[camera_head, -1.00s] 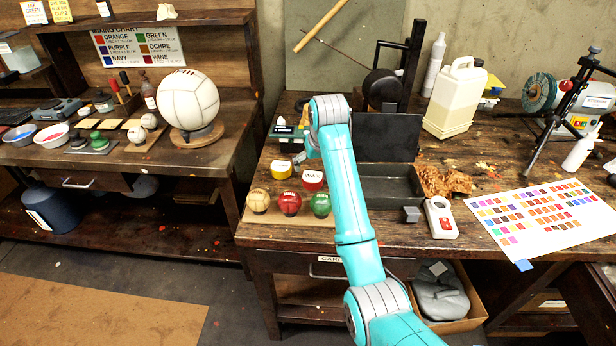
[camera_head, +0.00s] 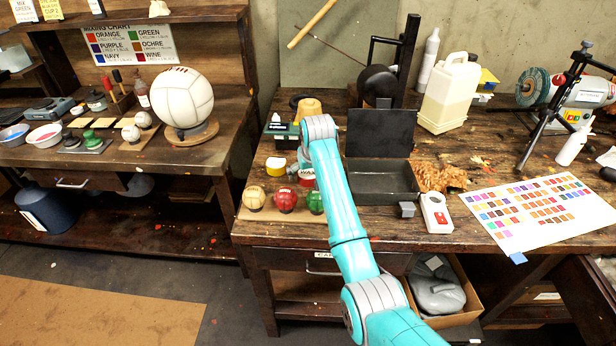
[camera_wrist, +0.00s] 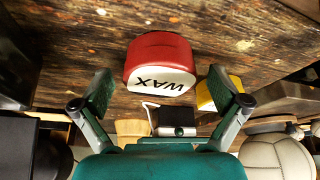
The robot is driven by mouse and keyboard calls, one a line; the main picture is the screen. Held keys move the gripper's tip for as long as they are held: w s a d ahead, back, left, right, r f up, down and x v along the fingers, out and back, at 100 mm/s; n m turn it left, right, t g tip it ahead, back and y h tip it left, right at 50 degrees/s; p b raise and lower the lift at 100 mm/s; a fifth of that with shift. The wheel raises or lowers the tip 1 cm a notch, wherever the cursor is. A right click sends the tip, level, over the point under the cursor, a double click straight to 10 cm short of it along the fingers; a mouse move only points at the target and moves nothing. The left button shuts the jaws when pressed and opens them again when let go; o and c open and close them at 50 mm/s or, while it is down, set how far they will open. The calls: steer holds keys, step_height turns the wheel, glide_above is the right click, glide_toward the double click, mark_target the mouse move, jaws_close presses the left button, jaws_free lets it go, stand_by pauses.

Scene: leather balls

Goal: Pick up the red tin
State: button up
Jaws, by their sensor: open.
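The red tin (camera_wrist: 160,54) with a white label reading WAX stands on the wooden bench, in the upper middle of the wrist view. It also shows in the head view (camera_head: 306,180), partly hidden by my arm. My gripper (camera_wrist: 162,90) is open and empty. Its two green-padded fingers lie to the left and right below the tin in the wrist view, apart from it.
A yellow tin (camera_head: 276,165) stands close beside the red tin. Brown, red and green balls (camera_head: 285,200) sit in front on a board. An open dark metal box (camera_head: 386,178) stands to the right. A dark green object (camera_head: 282,130) lies behind.

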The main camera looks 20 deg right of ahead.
steer(key=c, duration=1.3)
